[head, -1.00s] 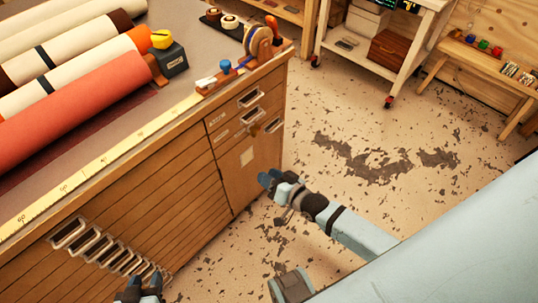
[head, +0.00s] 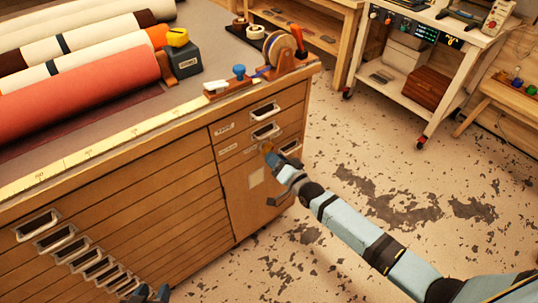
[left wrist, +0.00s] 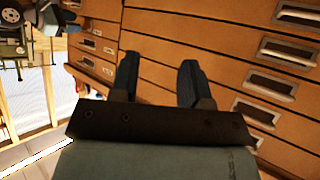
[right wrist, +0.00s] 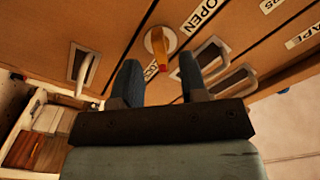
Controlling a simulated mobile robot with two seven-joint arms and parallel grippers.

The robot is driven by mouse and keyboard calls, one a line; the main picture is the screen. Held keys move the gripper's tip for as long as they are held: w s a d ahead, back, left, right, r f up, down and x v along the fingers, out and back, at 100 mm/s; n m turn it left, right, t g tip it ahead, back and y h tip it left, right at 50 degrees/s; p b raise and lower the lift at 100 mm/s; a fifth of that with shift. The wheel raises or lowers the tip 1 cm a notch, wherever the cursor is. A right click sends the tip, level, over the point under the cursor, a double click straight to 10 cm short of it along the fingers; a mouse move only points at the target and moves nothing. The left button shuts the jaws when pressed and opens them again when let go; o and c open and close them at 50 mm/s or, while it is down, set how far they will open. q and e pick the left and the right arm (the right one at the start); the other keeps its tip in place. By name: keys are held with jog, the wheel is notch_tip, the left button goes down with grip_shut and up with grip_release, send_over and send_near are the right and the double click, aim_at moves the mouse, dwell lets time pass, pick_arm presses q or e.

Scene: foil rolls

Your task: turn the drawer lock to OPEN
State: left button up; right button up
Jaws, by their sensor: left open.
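The drawer lock is a yellow-orange lever with a red tip on a pale round plate, in the right wrist view (right wrist: 158,42). Its tip points down the picture, not at the OPEN label (right wrist: 203,14) up and right. In the head view the lock (head: 266,147) is small on the cabinet front. My right gripper (right wrist: 159,66) is open; the lever tip appears between its fingertips with gaps on both sides. It also shows at the lock in the head view (head: 277,161). My left gripper (left wrist: 158,68) is open and empty before the wide drawers; it shows at the bottom edge of the head view (head: 150,292).
The wooden cabinet (head: 130,185) has several wide drawers with metal handles and smaller labelled drawers at right. Rolls (head: 80,95), a tape dispenser (head: 284,52) and a yellow-topped dark box (head: 181,58) lie on top. The floor (head: 335,240) right of the cabinet is clear. A white cart (head: 425,70) stands behind.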

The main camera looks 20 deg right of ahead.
aim_at(267, 149)
jog(key=shift+x, duration=1.85)
pick_arm(q)
jog(key=shift+w+d+r, duration=0.1)
jog(key=shift+d+r, duration=0.05)
jog(key=shift+r, duration=0.05)
pick_arm(e)
grip_shut()
pick_arm(q)
jog(key=shift+f, duration=0.1)
